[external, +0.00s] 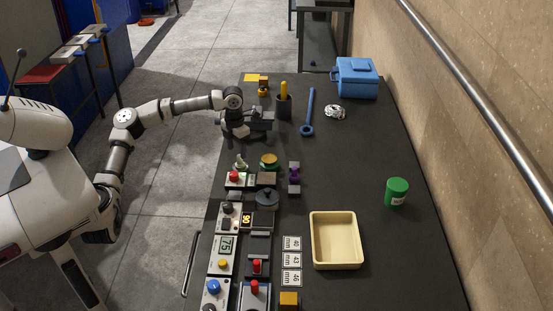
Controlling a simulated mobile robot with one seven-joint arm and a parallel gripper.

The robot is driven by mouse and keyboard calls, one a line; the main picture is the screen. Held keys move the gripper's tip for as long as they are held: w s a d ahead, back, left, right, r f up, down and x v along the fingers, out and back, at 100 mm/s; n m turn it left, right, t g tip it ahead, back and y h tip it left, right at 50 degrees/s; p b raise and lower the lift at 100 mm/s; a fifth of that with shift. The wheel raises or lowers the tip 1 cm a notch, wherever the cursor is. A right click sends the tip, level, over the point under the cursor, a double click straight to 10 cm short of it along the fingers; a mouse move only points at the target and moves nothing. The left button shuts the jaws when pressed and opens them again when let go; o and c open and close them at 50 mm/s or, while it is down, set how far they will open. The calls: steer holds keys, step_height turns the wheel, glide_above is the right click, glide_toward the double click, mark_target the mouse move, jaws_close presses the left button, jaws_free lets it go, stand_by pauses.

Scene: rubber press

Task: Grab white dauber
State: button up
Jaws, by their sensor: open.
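A small white-topped piece (240,162) stands near the left edge of the dark bench, just behind a red button. It may be the white dauber, but it is too small to be sure. My gripper (247,128) is at the bench's left side, a little farther back than this piece and apart from it. My gripper is open; its fingertips are small and partly hidden by the dark wrist parts, and I see nothing held.
A black cup (284,107) with yellow sticks, a blue wrench (309,112), a crumpled white cloth (335,112) and a blue toolbox (356,79) are at the back. Control boxes (222,262) line the left front. A cream tray (337,262) and green jar (397,192) stand right.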

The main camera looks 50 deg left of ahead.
mark_target(240, 163)
steer(key=shift+w+d+f+p, duration=0.15)
steer(key=shift+f+p, duration=0.1)
steer(key=shift+f, duration=0.7)
steer(key=shift+w+a+f+p, duration=0.1)
steer(key=shift+f+p, duration=0.2)
steer(key=shift+f, duration=0.65)
steer(key=shift+w+d+f+p, duration=0.15)
steer(key=shift+f+p, duration=0.1)
steer(key=shift+f, duration=0.7)
steer(key=c, duration=1.1)
steer(key=shift+r, duration=0.1)
